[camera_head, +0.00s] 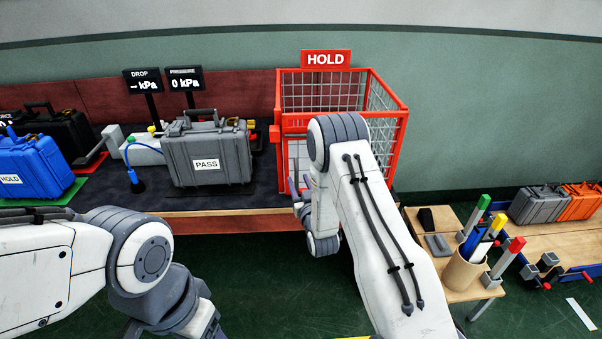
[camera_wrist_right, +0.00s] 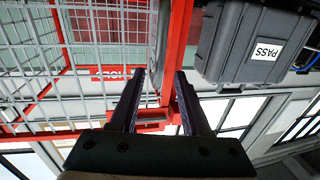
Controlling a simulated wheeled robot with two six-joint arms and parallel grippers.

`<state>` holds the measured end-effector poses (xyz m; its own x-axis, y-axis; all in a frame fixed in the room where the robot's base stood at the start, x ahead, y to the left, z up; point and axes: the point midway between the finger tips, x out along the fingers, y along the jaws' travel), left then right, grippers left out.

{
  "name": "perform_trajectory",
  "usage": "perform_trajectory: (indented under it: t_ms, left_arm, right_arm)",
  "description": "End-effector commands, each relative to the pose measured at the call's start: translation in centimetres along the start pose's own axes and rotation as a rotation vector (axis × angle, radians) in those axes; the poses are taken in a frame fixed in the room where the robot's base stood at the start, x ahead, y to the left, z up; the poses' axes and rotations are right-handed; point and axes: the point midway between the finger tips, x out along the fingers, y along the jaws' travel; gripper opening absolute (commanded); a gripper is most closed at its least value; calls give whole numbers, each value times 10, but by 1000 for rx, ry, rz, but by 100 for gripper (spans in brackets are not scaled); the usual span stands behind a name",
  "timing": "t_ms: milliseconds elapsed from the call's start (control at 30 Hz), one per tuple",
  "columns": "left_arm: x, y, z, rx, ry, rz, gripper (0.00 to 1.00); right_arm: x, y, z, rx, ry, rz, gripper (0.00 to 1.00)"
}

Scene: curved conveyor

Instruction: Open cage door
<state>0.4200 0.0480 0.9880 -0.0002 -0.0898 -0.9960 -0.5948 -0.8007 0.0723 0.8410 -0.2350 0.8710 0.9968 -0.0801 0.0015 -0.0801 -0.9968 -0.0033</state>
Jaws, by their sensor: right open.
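The red wire-mesh cage (camera_head: 391,96) stands on the bench's right end, with a red HOLD sign (camera_head: 326,59) above it. Its front is partly hidden by my right arm. My right gripper (camera_head: 299,187) is low at the cage's front left edge, open. In the right wrist view, the open fingers of the right gripper (camera_wrist_right: 160,74) are on either side of a red upright of the cage (camera_wrist_right: 178,45), with visible space between. I cannot tell whether they touch it. The door looks shut, but its edge is partly hidden.
A grey PASS case (camera_head: 205,158) sits left of the cage, also in the right wrist view (camera_wrist_right: 232,45). A blue case (camera_head: 30,165) is farther left. A small table (camera_head: 432,215) holds a pen cup (camera_head: 463,270) at right. Green floor lies in front.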

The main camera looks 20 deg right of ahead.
Motion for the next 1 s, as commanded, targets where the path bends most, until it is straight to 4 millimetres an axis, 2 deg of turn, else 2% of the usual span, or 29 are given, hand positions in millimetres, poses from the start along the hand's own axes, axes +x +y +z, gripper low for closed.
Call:
perform_trajectory:
  t_ms: [100,233,600,667,700,733,1000]
  left_arm:
    - [-4,0,0,0,0,0,63]
    - [-5,0,0,0,0,0,63]
    - [-5,0,0,0,0,0,63]
    - [-5,0,0,0,0,0,63]
    - [-5,0,0,0,0,0,63]
    - [-5,0,0,0,0,0,63]
    - [-5,0,0,0,0,0,63]
  right_arm:
    - [18,2,-1,0,1,2,47]
    - [30,3,0,0,0,3,47]
    - [35,3,0,0,-1,4,47]
    - [35,3,0,0,-1,3,24]
    - [35,3,0,0,-1,3,9]
    - [35,3,0,0,-1,3,0]
    - [35,3,0,0,-1,4,0]
